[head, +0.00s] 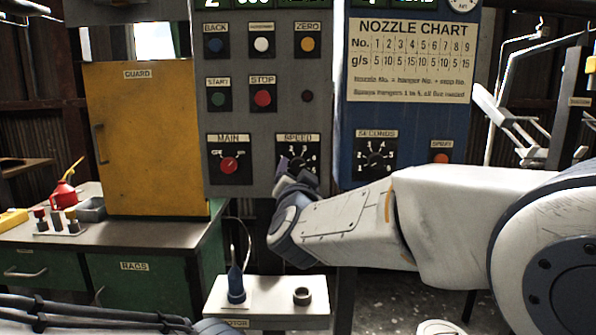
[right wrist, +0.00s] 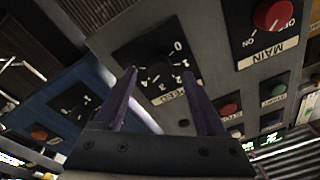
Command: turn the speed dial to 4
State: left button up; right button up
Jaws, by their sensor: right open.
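The speed dial (right wrist: 158,72) is a black plate with white numbers and a dark round knob, on the grey control panel. It shows upside down in the right wrist view. In the head view the speed dial (head: 299,146) is partly hidden behind my right gripper (head: 294,168). My right gripper (right wrist: 161,80) is open, its two purple-grey fingers apart, pointing at the panel with the knob just beyond and between the tips. Whether they touch it I cannot tell. The knob's pointer is too dark to read. My left gripper is out of view.
The main switch (head: 229,160) with a red knob is left of the speed dial. The red stop button (head: 263,98) is above. The blue panel's seconds dial (head: 376,160) is to the right. A white stand (head: 268,300) is below. A yellow guard (head: 145,140) stands left.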

jog(key=s, duration=0.8)
jog(key=shift+s+f, duration=0.25)
jog(key=shift+f, duration=0.15)
